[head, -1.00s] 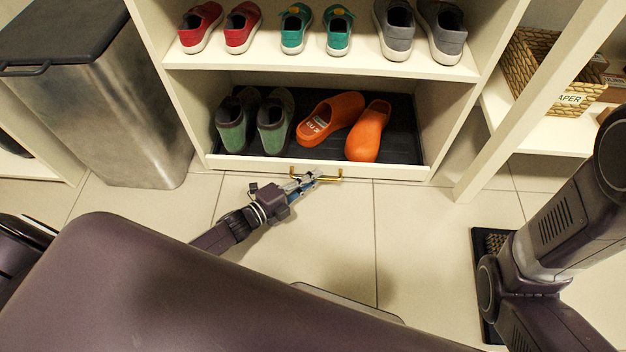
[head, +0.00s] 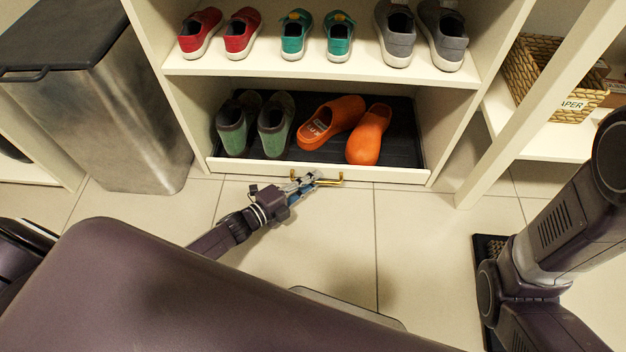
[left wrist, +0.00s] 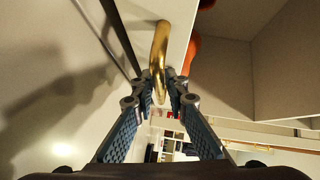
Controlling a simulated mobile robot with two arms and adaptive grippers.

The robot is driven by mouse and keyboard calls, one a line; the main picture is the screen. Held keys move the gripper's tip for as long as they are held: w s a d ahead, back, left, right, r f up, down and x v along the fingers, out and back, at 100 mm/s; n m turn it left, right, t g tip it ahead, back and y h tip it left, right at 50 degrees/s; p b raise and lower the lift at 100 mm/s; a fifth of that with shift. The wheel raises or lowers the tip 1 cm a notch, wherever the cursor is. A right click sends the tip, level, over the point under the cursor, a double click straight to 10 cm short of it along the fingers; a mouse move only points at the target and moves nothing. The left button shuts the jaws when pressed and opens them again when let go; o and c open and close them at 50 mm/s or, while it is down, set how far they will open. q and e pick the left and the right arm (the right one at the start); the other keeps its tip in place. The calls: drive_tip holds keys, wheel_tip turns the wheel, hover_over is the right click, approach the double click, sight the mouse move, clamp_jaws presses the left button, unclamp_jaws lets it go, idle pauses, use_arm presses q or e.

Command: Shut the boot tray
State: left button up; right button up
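The boot tray (head: 415,152) is a low drawer with a black lining and a pale front in the bottom cubby. It holds green boots (head: 232,138) and orange clogs (head: 367,140). Its front lies near the cubby's front edge; how far it stands out is hard to tell. A brass handle (head: 331,183) is on the front. My left gripper (head: 304,181) is at the handle's left part. In the left wrist view the handle (left wrist: 159,55) runs between the close-set fingertips (left wrist: 159,92), which look shut on it. My right gripper is not in view.
A steel bin (head: 125,130) stands left of the cubbies. Red, teal and grey shoes (head: 397,40) sit on the shelf above. A basket (head: 540,85) is on the right. A dark mat (head: 490,245) lies on the floor at right.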

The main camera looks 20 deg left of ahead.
use_arm(q)
drive_tip(key=v, duration=1.2)
